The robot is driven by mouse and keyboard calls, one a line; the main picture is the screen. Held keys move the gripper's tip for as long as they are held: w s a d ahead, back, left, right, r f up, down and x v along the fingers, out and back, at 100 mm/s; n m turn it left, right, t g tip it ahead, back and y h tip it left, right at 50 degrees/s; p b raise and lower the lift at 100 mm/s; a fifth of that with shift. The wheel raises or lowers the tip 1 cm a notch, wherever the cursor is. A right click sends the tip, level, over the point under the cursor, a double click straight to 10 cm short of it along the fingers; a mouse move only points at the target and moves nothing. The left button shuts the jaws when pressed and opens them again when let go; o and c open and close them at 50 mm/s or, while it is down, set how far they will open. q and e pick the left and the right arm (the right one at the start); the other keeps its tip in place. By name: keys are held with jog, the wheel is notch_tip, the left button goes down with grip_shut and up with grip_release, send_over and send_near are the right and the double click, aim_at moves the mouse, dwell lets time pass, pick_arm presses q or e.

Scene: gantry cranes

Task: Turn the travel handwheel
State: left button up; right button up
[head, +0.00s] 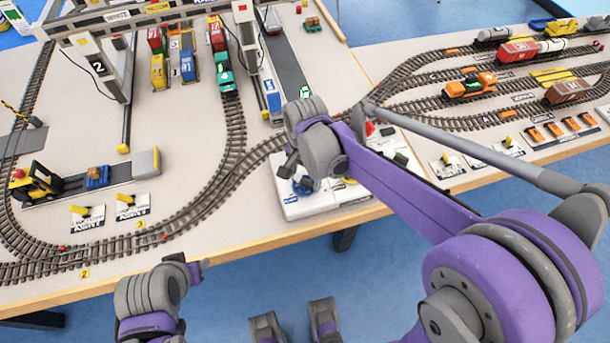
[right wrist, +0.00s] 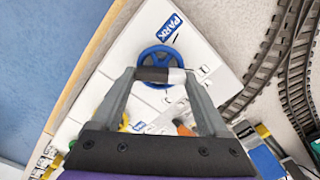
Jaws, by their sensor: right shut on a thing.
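The blue travel handwheel (right wrist: 161,62) sits on a white control panel (right wrist: 118,52), just under a "PARK" label, in the right wrist view. In the head view part of the blue wheel (head: 304,187) shows below my right gripper (head: 292,168). In the right wrist view the fingers of my right gripper (right wrist: 160,75) are shut on a short black-and-white piece lying across the wheel's lower part, apparently its handle. The far rim and spokes stay visible. My left gripper (head: 195,268) is low in the head view, away from the wheel, and its jaws are hard to make out.
Model railway tracks (head: 235,172) curve close to the panel. A gantry crane (head: 110,62) stands over coloured wagons at the back left. Orange (head: 468,85) and brown rolling stock stands on the right table. The wooden front table edge (head: 235,248) lies between the panel and the blue floor.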

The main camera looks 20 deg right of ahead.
aim_at(304, 179)
jog(key=n, duration=0.7)
jog(key=shift+a, duration=0.1)
jog(key=n, duration=0.6)
jog(key=shift+w+n, duration=0.1)
jog(key=shift+n, duration=0.3)
jog(key=o, duration=1.2)
jog(key=shift+o, duration=0.2)
notch_tip(304, 179, up, 11)
jog(key=p, duration=0.1)
